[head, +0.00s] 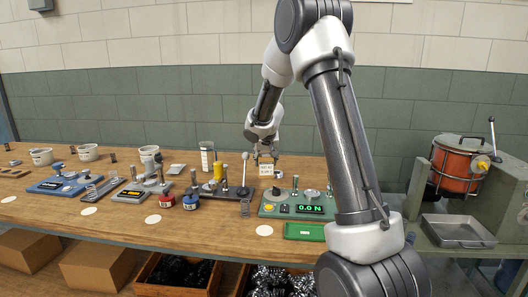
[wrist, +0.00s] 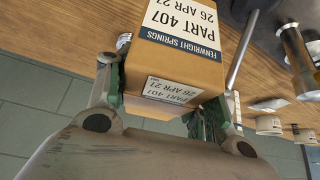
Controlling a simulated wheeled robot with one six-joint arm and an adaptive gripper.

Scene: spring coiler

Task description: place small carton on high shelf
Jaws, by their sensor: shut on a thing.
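The small carton (wrist: 182,52) is a brown cardboard box with white labels reading PART 407 and a dark blue FENWRIGHT SPRINGS band. In the wrist view my gripper (wrist: 168,88) is shut on it, one finger on each side. In the head view my gripper (head: 265,157) is over the back of the workbench, with the carton (head: 266,169) small below its fingers. I cannot tell whether the carton touches the bench. No high shelf can be made out in either view.
The wooden workbench (head: 120,220) carries several gauges and testers, including a green force tester (head: 290,204) and a lever press (head: 243,178) close to the carton. A green tray (head: 304,231) lies at the front. An orange drum machine (head: 462,165) stands at right.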

